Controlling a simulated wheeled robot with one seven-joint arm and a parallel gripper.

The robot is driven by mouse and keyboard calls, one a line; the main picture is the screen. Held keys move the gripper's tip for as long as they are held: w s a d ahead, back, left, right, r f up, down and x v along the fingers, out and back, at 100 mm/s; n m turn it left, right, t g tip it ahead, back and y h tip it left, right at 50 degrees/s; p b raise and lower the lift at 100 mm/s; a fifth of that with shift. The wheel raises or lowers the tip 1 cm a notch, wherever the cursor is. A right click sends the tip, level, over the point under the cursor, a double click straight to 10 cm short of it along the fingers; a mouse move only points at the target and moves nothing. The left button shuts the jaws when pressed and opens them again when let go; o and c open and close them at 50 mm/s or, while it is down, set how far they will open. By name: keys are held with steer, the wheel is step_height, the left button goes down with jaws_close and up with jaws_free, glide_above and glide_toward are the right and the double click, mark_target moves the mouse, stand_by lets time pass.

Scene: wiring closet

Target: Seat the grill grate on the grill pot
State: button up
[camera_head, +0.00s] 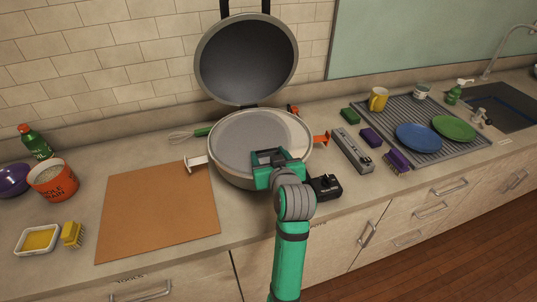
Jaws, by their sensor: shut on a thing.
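The grill pot (234,178) is a round grey pot standing on the counter against the wall, with its domed lid (246,60) raised open behind it. A flat grey disc, which I take as the grill grate (243,133), lies over the pot's opening. A paler crescent shows beside it at the right inside the rim. I cannot tell whether the disc rests level or sits slightly above the rim. My gripper (267,157) is at the pot's front edge, shut on the near part of the grate. The arm hides the pot's front right, and the fingertip contact is too small to see clearly.
A pale handle (195,163) and an orange one (321,138) stick out beside the pot. A brown board (158,213) lies front left. A black object (326,187) sits close right of my arm. A grey tool (352,150) and brushes lie farther right, before the drying mat (398,107).

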steer(key=shift+w+f, duration=0.1)
steer(key=shift+f, duration=0.2)
steer(key=shift+f, duration=0.15)
steer(key=shift+f, duration=0.25)
stand_by(0.5)
steer(key=o, duration=1.4)
steer(key=o, duration=0.5)
steer(key=shift+o, duration=0.2)
steer(key=shift+f, duration=0.15)
steer(key=shift+a, duration=0.1)
